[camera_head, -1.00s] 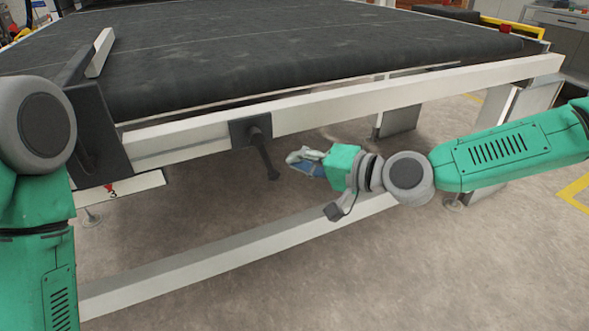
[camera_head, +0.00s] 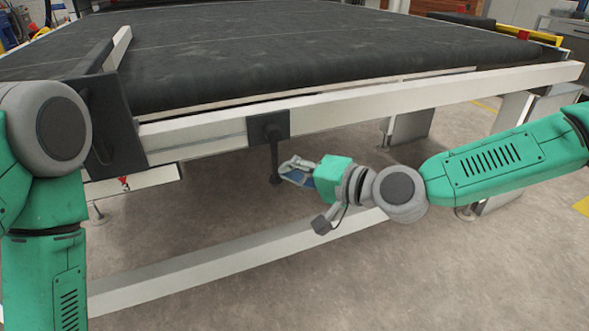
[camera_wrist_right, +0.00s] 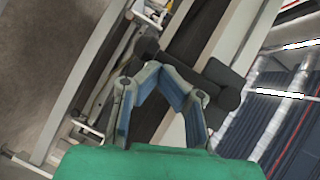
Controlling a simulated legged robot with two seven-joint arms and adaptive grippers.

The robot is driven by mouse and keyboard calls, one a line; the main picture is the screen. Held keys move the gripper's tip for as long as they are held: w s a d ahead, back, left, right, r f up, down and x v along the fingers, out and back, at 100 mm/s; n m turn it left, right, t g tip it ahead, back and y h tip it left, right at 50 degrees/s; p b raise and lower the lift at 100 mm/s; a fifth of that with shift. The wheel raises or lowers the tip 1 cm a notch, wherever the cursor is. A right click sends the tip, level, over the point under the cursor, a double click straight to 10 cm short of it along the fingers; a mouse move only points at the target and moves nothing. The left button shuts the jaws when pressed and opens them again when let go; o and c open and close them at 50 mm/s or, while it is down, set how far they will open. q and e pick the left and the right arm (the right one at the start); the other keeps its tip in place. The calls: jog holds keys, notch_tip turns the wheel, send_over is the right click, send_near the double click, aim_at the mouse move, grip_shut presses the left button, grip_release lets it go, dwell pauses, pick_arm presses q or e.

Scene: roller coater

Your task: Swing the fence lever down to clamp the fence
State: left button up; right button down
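The fence lever (camera_head: 275,162) is a dark rod on a black clamp block (camera_head: 285,123) on the white front rail. It hangs almost straight down below the block. My right gripper (camera_head: 284,168) is just right of the lever's lower part, its tips at or very close to it. In the right wrist view the fingertips (camera_wrist_right: 154,70) come together beside the lever (camera_wrist_right: 182,72), with nothing seen between them. Whether they touch it is unclear. The fence is probably the black upright plate (camera_head: 118,125) at the left. My left gripper is out of view.
The white front rail (camera_head: 400,101) runs above my right gripper, along the dark conveyor belt (camera_head: 300,55). A lower white beam (camera_head: 190,272) crosses beneath. A table leg (camera_head: 408,127) stands behind to the right. Open floor lies below right.

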jog(key=v, duration=1.2)
jog(key=shift+f, duration=0.15)
